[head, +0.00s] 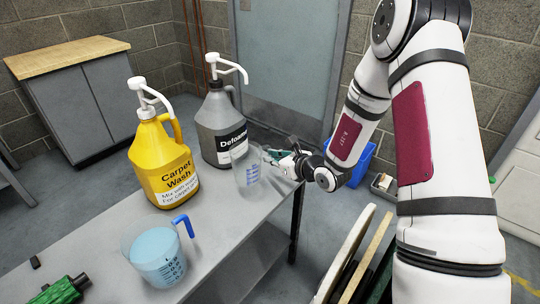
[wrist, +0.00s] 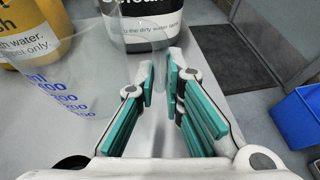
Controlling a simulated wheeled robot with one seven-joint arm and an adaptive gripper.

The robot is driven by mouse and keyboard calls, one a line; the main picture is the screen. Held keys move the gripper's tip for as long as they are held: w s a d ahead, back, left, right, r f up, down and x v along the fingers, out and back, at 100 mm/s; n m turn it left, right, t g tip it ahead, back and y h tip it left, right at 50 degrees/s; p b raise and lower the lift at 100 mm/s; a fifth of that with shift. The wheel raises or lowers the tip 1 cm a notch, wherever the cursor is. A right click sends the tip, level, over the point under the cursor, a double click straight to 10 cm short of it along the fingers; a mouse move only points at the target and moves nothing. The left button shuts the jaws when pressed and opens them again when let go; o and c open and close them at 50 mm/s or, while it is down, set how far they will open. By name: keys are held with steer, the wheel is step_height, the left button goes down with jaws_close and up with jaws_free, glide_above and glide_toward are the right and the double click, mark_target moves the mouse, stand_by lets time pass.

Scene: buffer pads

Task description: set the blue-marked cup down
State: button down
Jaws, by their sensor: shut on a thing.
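The blue-marked cup (head: 250,181) is clear, with blue lettering on its side. It is upright at the far right part of the grey table, in front of the grey Defoamer jug. In the wrist view the cup (wrist: 98,75) fills the left side, and its wall shows faintly. My gripper (head: 277,156) reaches in from the right and is shut on the cup's right side. Its teal-padded fingers (wrist: 160,76) show in the wrist view. Whether the cup's base touches the table I cannot tell.
A yellow Carpet Wash jug (head: 165,165) and the grey Defoamer jug (head: 222,125) stand behind and left. A blue-handled cup of pale blue liquid (head: 157,258) stands nearer. A green tool (head: 60,290) lies front left. The table (head: 215,218) is bare between the cups.

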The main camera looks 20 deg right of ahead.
steer(key=w+d, duration=0.1)
steer(key=w, duration=0.2)
steer(key=w+d+f+b, duration=0.1)
steer(key=w, duration=0.2)
steer(key=w+d, duration=0.1)
steer(key=w, duration=0.2)
steer(key=shift+w+f, duration=0.1)
steer(key=shift+f, duration=0.05)
steer(key=shift+f+b, duration=0.6)
steer(key=shift+f, duration=0.95)
steer(key=shift+f, duration=0.15)
steer(key=c, duration=1.7)
jaws_free()
